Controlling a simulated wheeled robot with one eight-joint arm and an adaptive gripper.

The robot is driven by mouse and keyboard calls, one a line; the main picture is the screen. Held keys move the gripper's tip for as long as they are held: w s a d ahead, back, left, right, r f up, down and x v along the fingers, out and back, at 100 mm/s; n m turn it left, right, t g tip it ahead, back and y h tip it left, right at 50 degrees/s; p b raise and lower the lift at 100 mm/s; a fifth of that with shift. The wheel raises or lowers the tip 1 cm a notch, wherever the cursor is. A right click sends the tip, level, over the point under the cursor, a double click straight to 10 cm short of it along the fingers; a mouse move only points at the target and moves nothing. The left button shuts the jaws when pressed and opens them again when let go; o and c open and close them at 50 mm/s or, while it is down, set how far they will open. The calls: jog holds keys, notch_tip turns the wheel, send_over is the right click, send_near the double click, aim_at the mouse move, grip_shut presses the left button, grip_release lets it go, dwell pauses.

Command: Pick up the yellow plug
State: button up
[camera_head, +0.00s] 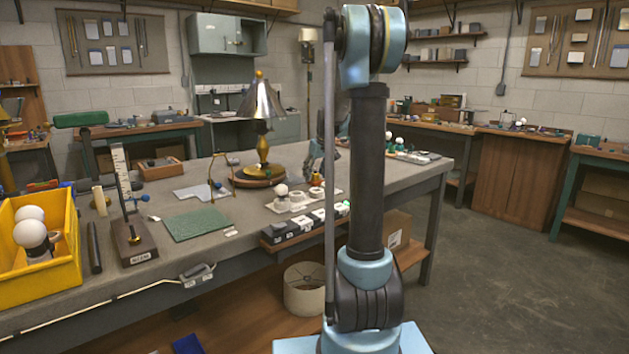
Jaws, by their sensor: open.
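A small orange-yellow piece (315,180), which may be the yellow plug, stands on the grey workbench (240,215) just left of my arm. It is too small to make out its shape. My gripper (315,168) is partly behind my arm, low over the bench, close above this piece. The fingers look open, and I cannot tell whether they touch it or reach around it.
A brass lamp (260,130) stands left of my gripper. A white tray with a bulb (282,195) and a row of switches (300,225) lie in front. A yellow bin with bulbs (45,275) is at the left. A green mat (196,224) lies mid-bench.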

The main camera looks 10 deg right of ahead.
jog(key=c, duration=1.1)
jog(key=shift+r, duration=0.1)
notch_tip(320, 180, up, 18)
jog(key=shift+f, duration=0.1)
grip_shut()
